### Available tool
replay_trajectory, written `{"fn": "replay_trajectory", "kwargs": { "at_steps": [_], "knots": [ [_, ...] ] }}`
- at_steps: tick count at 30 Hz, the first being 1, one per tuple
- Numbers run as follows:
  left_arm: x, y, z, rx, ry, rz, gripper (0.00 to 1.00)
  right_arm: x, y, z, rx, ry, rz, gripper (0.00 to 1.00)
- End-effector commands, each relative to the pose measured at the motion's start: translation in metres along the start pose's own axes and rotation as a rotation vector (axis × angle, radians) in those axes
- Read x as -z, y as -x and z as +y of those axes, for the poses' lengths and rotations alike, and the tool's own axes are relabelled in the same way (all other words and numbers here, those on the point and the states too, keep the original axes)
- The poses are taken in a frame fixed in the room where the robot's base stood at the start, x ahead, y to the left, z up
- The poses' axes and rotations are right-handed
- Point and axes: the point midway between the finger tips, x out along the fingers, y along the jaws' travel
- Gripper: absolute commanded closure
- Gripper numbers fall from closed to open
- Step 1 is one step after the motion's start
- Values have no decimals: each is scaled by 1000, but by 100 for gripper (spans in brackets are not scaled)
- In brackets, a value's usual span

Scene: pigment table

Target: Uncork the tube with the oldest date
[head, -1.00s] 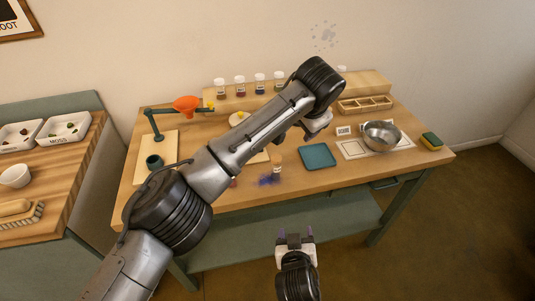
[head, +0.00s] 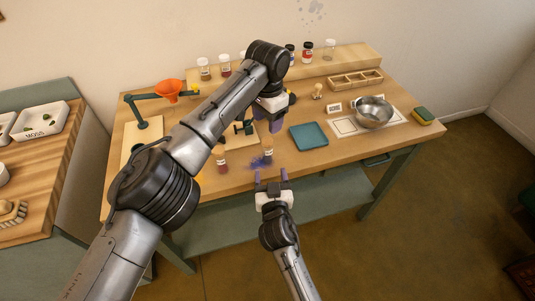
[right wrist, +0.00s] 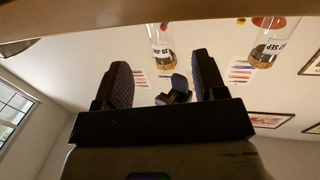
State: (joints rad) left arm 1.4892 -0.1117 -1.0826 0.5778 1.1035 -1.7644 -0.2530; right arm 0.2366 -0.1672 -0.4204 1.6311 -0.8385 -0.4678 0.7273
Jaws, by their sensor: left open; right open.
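Two labelled tubes stand near the table's front: one with red contents (head: 221,160) and one (head: 268,155) beside a blue powder smear. In the right wrist view, which looks upside down, both tubes show, one near the middle (right wrist: 161,40) and one at right (right wrist: 272,36), with brownish cork-like ends. The right one's label seems to read "17 SEP"; the other label is not surely readable. My right gripper (head: 271,175) is open and empty, just in front of the blue-smear tube. My left gripper (head: 268,124) is open and empty, above the table behind that tube.
A teal tray (head: 309,136), metal bowl (head: 373,111) and sponge (head: 423,116) lie to the right. Several jars, including a red one (head: 307,50), stand on the back shelf. An orange funnel (head: 168,90) is at left. My left arm hides part of the table.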

Motion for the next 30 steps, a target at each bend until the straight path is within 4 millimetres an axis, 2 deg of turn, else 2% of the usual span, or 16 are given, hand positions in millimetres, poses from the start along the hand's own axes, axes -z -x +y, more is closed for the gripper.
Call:
{"fn": "replay_trajectory", "kwargs": {
  "at_steps": [6,13,19,30],
  "knots": [
    [0,0,0,0,1,0,45,1,-39,0,-1,2,0,35],
    [0,0,0,0,1,0,45,0,-68,0,-2,2,0,35],
    [0,0,0,0,1,0,45,0,-80,0,-1,1,0,35],
    [0,0,0,0,1,0,45,0,-83,0,0,0,0,35]
  ]
}}
